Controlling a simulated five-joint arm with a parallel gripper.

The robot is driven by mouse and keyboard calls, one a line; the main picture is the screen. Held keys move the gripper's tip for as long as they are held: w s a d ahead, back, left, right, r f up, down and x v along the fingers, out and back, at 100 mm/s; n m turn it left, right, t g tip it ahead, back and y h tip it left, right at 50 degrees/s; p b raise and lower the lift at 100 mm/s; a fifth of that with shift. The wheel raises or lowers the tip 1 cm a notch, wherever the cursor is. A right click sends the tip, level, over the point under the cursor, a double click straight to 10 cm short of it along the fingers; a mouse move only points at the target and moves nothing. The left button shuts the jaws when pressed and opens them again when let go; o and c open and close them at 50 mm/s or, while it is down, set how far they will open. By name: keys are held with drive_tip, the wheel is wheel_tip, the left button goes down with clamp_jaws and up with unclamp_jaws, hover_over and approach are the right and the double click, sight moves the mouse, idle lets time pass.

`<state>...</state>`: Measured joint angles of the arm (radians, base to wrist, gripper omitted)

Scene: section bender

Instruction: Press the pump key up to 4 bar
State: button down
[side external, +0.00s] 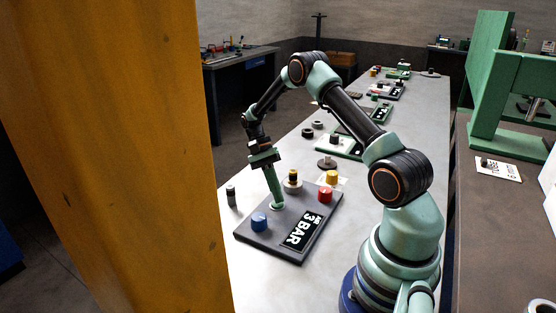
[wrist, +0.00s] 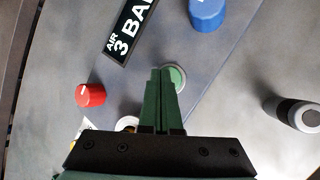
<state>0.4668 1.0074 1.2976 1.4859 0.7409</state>
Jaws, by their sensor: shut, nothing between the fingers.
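A dark grey panel (side external: 272,241) lies on the bench, with a black display (side external: 303,231) reading "AIR 3 BAR"; the display (wrist: 128,32) is partly cut off in the wrist view. A round green key with a pale rim (wrist: 176,76) sits on the panel near its edge. My gripper (side external: 276,204) points down with its green fingers shut and empty. Its tips (wrist: 162,72) are over the green key and cover part of it. I cannot tell whether they touch it. No label on the key is readable.
A blue knob (side external: 259,222), a red knob (side external: 325,195) and a yellow knob (side external: 332,177) stand on or beside the panel. A grey and black cylinder (side external: 231,195) stands left of it. An orange post (side external: 120,150) blocks the side view's left. More panels line the bench behind.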

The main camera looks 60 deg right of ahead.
drive_tip(key=shift+r, duration=0.65)
drive_tip(key=shift+r, duration=2.5)
idle(0.6)
wheel_tip(320, 180, up, 4)
drive_tip(key=shift+f, duration=0.1)
drive_tip(key=shift+f, duration=4.45)
drive_tip(key=shift+f, duration=0.1)
